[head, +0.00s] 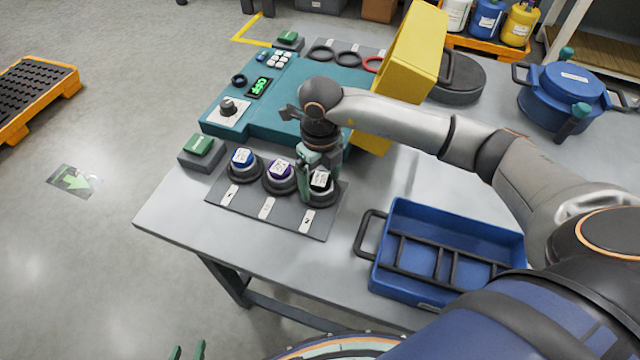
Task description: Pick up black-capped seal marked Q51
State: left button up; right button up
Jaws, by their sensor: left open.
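Three capped seals stand in a row on a grey mat: one blue-capped (242,157), one purple-capped (280,169), and one dark-capped (320,180) at the right end. Each cap has a white label too small to read, so I cannot confirm Q51. My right gripper (319,184) reaches down over the right-end seal, a finger on either side of its cap. The seal sits upright in its round holder. Whether the fingers press on it I cannot tell. My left gripper (188,352) is open and empty at the bottom edge, only its green fingertips showing.
A teal test machine (285,98) with a raised yellow cover (400,65) stands behind the seals. A blue divided tray (448,250) lies to the right on the grey table (180,225). Blue lidded pot (562,95) stands back right. The table's front left is clear.

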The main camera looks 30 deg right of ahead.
jog(key=c, duration=1.3)
jog(key=shift+r, duration=0.1)
grip_shut()
